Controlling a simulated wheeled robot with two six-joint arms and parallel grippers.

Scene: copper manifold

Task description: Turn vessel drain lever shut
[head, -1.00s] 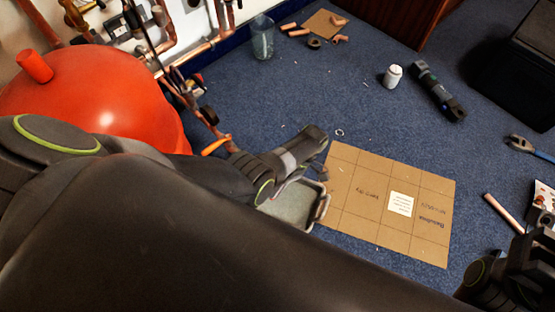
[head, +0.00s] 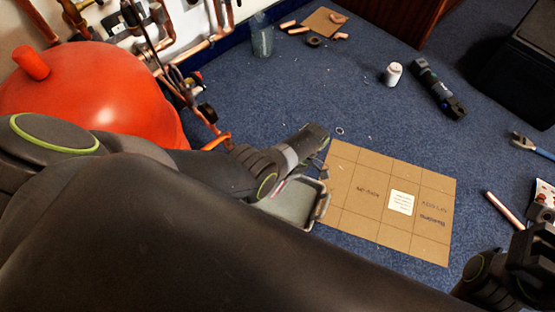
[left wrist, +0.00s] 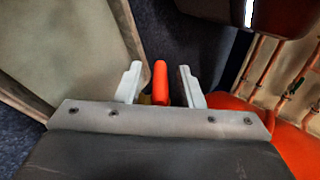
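The red pressure vessel (head: 100,90) stands at the left in the head view; part of it also shows at the right in the left wrist view (left wrist: 295,145). An orange lever (head: 216,142) on the pipework sits right of the vessel, close to my left arm. In the left wrist view, an upright orange lever handle (left wrist: 160,82) shows between the two pale fingers of my left gripper (left wrist: 160,70). The fingers are open, with a gap on each side of the handle. My arm hides these fingers in the head view. My right gripper (head: 532,255) is partly in view at the lower right, its fingers unclear.
A grey tray (head: 292,208) lies beside my left arm, next to a flat cardboard sheet (head: 365,225). Copper pipes run along the wall behind the vessel. A white pot (head: 393,74) and a dark tool (head: 437,88) rest on open blue carpet.

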